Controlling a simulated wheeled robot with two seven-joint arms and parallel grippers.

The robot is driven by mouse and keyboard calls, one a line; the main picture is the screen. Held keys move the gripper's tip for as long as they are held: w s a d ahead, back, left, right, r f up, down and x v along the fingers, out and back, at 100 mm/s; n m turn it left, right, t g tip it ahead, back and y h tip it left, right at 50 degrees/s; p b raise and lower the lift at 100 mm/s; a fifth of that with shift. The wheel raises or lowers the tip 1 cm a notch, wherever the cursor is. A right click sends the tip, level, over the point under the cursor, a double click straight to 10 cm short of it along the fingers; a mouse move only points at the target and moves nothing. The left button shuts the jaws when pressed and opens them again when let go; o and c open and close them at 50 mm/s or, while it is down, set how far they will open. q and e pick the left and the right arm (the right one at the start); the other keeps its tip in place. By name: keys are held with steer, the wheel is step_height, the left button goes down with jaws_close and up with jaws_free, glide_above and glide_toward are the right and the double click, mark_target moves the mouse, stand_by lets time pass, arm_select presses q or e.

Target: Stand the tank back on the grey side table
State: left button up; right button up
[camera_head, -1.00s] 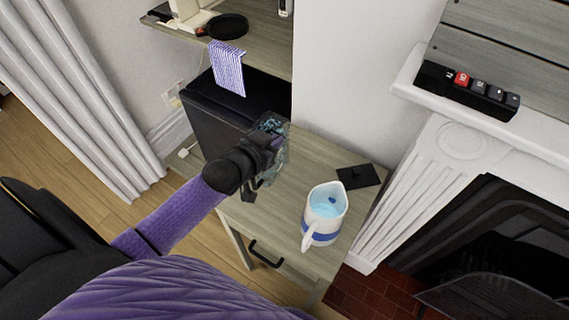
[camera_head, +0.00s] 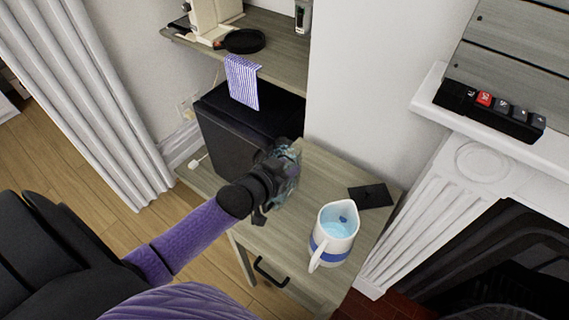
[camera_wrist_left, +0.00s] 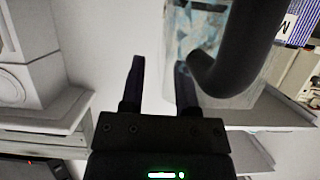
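The tank (camera_head: 291,160) is a clear, bluish vessel just beyond my left gripper (camera_head: 272,180), over the back left part of the grey side table (camera_head: 285,225). I cannot tell whether its base touches the tabletop. In the left wrist view the tank (camera_wrist_left: 245,88) fills the upper right, with a thick black curved handle (camera_wrist_left: 242,45). The two fingers of my left gripper (camera_wrist_left: 158,85) stand apart there, with a visible gap between them. The right finger overlaps the tank's edge close to the handle's end. My right gripper is out of view.
A white and blue jug (camera_head: 334,236) and a flat black piece (camera_head: 370,196) stand on the side table's right part. A black cabinet (camera_head: 240,130) is behind, under a shelf (camera_head: 280,60) with a striped cloth (camera_head: 242,83). The fireplace mantel (camera_head: 430,100) is at right.

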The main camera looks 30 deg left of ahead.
arm_select(q)
steer(key=shift+s+r, duration=0.1)
steer(key=shift+r, duration=0.2)
steer(key=d+p+v, duration=0.1)
steer(key=p+v, duration=0.4)
steer(key=v, duration=0.7)
steer(key=s+a+f+g+y, duration=0.1)
steer(key=s+f+g, duration=0.25)
steer(key=f, duration=0.55)
steer(key=s+f+g+y, duration=0.1)
steer(key=s+f+g, duration=0.1)
steer(key=s+f, duration=0.45)
steer(key=s+d+f+g+b, duration=0.1)
steer(key=s+d+f+g, duration=0.2)
steer(key=s+f, duration=0.4)
steer(key=s+d+f+m+g+b, duration=0.1)
steer(key=s+d+f+g+b, duration=0.1)
steer(key=s+f, duration=0.6)
steer(key=shift+s+d+m+g+h, duration=0.3)
steer(key=shift+s+d+g, duration=0.15)
steer(key=shift+s+g, duration=0.6)
steer(key=shift+w, duration=0.15)
